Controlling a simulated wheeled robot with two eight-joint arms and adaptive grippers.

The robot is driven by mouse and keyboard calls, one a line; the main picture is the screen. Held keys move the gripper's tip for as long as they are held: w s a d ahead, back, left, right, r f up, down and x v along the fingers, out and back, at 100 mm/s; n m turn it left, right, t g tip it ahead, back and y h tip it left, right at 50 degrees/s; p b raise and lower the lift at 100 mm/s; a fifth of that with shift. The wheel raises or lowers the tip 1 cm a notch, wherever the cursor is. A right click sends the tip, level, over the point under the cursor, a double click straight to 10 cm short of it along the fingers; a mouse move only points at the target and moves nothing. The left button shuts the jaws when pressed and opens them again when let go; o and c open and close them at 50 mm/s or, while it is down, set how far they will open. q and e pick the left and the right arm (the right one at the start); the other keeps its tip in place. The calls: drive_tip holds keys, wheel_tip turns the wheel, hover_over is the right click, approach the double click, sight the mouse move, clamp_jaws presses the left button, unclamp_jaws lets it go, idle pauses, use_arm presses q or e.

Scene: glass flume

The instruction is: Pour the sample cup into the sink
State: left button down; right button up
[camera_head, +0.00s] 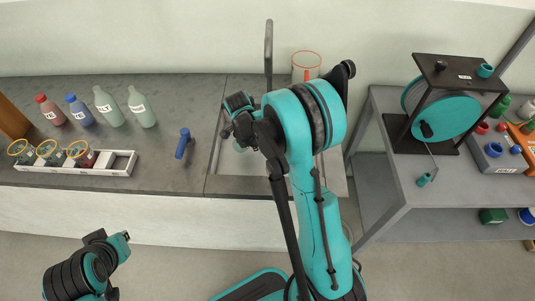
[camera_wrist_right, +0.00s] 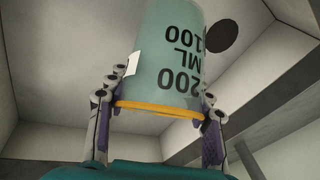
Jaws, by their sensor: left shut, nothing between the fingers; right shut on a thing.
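The sink (camera_head: 238,185) is a pale basin set in the grey counter, partly hidden by my right arm. My right gripper (camera_head: 237,134) is over the sink, mostly hidden by its own wrist in the head view. In the right wrist view it (camera_wrist_right: 158,110) is shut on the sample cup (camera_wrist_right: 168,55), a translucent greenish cup with black volume marks that read upside down and a yellow band between the fingers. My left gripper (camera_head: 121,240) is shut and empty at lower left, away from the counter.
A white rack (camera_head: 118,163) with several yellow-rimmed cups stands left, before labelled bottles (camera_head: 107,106). A blue-handled object (camera_head: 183,143) lies between rack and sink. A tall dark faucet (camera_head: 268,50) and red-rimmed container (camera_head: 306,66) stand behind. A grey bench (camera_head: 395,200) is right.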

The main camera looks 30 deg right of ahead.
drive_tip(key=shift+s+d+f+t+y, duration=0.1)
drive_tip(key=shift+f+t+y, duration=0.2)
drive_tip(key=shift+y, duration=0.25)
drive_tip(key=shift+d+f+t+y, duration=0.1)
drive_tip(key=shift+f+t+y, duration=0.05)
drive_tip(key=shift+t+y, duration=0.35)
idle(1.3)
drive_tip(key=shift+a+f+m+t+y+b, duration=0.15)
drive_tip(key=shift+f+t+y+b, duration=0.15)
drive_tip(key=shift+y, duration=0.3)
drive_tip(key=shift+f+m+t+y+b, duration=0.2)
drive_tip(key=shift+t+y+b, duration=0.15)
drive_tip(key=shift+y, duration=0.2)
idle(1.6)
drive_tip(key=shift+r+t+y, duration=0.35)
drive_tip(key=shift+t+y, duration=0.1)
drive_tip(key=shift+y, duration=0.25)
idle(1.0)
drive_tip(key=shift+s+d+f+y+b, duration=0.15)
drive_tip(key=shift+d+f+y+b, duration=0.25)
drive_tip(key=shift+b, duration=0.6)
